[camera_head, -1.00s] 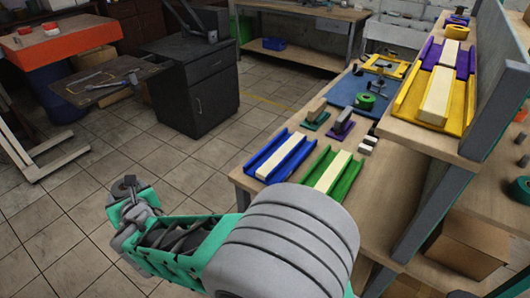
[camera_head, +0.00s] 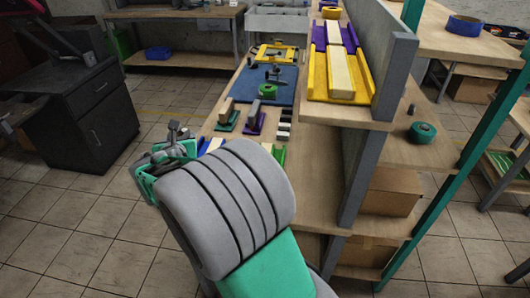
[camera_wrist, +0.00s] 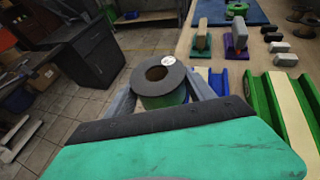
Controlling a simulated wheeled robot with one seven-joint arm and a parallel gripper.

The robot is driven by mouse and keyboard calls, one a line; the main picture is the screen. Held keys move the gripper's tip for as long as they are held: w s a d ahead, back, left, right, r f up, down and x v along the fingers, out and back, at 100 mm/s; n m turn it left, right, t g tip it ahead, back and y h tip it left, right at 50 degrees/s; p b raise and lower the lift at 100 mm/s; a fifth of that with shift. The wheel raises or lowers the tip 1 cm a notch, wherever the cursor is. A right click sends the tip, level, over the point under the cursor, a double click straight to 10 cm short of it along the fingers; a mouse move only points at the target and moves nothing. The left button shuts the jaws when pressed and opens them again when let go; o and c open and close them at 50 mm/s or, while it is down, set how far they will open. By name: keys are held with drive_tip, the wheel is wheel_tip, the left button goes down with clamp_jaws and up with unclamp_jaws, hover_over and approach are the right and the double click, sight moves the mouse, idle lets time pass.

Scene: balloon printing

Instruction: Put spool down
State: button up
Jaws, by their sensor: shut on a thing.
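A spool (camera_wrist: 160,75) with a dark grey flange, a round hole and a small white label shows in the wrist view. Its side below the flange looks green and partly hidden. My gripper (camera_wrist: 160,95) is shut on it, one finger on each side. The spool is held up, with the tiled floor and the left edge of the workbench (camera_wrist: 195,45) behind it. In the head view my gripper (camera_head: 172,145) is left of the bench, and my arm hides much of it; the spool is hard to make out there.
Blue rails (camera_wrist: 214,80) and green rails (camera_wrist: 285,105) lie on the near bench. Stamps on green (camera_head: 227,118) and purple (camera_head: 254,118) bases stand behind. A blue mat (camera_head: 285,75) carries a green roll (camera_head: 267,90). A shelf with yellow rails (camera_head: 320,75) rises on the right.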

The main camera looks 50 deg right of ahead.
drive_tip(key=s+d+m+g+h, duration=0.1)
drive_tip(key=s+d+m+g, duration=0.3)
drive_tip(key=d, duration=0.7)
drive_tip(key=s+d+m+g+h, duration=0.2)
drive_tip(key=s+d, duration=0.3)
drive_tip(key=d, duration=0.7)
drive_tip(key=s+d+m+g+h, duration=0.1)
drive_tip(key=s+d+m+g, duration=0.3)
drive_tip(key=d, duration=0.7)
drive_tip(key=n+p, duration=0.1)
drive_tip(key=p, duration=0.2)
hover_over(303, 162)
drive_tip(key=shift+t, duration=0.4)
wheel_tip(303, 162, down, 10)
drive_tip(key=shift+r, duration=0.1)
wheel_tip(303, 162, down, 3)
drive_tip(key=shift+p, duration=0.35)
drive_tip(key=shift+f, duration=0.35)
drive_tip(key=o, duration=1.1)
